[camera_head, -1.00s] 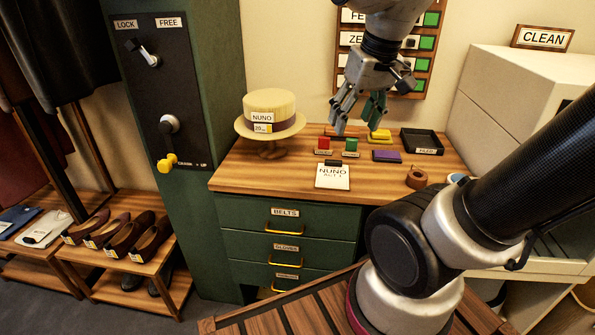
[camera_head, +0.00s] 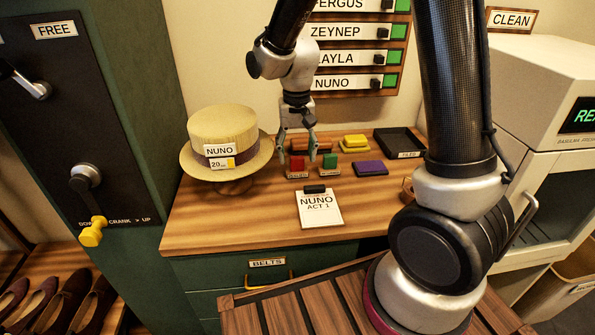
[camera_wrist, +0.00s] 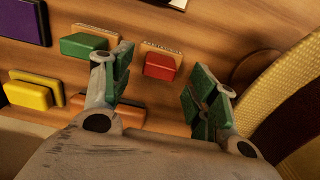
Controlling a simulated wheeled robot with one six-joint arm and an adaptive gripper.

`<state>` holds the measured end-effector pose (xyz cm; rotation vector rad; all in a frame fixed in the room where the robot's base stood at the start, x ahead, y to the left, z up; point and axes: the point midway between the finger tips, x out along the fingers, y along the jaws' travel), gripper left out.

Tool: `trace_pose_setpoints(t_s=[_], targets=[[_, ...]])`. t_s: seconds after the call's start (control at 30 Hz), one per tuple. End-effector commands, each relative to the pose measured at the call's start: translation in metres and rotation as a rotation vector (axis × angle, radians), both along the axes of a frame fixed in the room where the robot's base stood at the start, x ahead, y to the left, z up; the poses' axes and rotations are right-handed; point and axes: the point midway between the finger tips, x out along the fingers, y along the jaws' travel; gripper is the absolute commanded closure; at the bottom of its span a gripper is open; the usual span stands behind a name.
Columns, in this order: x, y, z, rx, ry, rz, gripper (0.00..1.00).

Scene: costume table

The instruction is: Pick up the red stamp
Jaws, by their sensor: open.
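The red stamp (camera_head: 297,166) stands on the costume table, a red block on a pale wooden base with a label in front. My gripper (camera_head: 297,151) is open and empty, pointing down just above and around it in the head view. In the wrist view the red stamp (camera_wrist: 163,67) shows between the two green-padded fingers of my gripper (camera_wrist: 160,70). The left finger there lies between it and the green stamp (camera_wrist: 84,46). I cannot tell how far the fingertips are above the table.
The hat marked NUNO (camera_head: 225,140) stands close on the left. The green stamp (camera_head: 330,162) is just right of the red one. A yellow block (camera_head: 355,141), purple block (camera_head: 370,168) and black tray (camera_head: 400,141) lie farther right. A NUNO card (camera_head: 320,210) lies in front.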

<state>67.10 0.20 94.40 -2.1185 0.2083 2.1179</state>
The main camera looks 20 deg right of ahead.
Motion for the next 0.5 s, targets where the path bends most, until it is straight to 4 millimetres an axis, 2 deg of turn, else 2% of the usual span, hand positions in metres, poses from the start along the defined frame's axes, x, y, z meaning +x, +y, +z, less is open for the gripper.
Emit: trace_pose_setpoints(t_s=[0.1, 0.2, 0.43, 0.47, 0.5], targets=[[-0.002, -0.002, -0.019, -0.001, 0.004, 0.0, 0.41], [-0.001, -0.002, -0.028, -0.001, 0.002, 0.0, 0.41], [-0.001, -0.002, -0.03, 0.0, 0.0, 0.0, 0.41], [-0.001, -0.002, -0.03, 0.0, 0.0, 0.0, 0.43], [-0.001, -0.002, -0.029, 0.0, 0.0, 0.0, 0.5]])
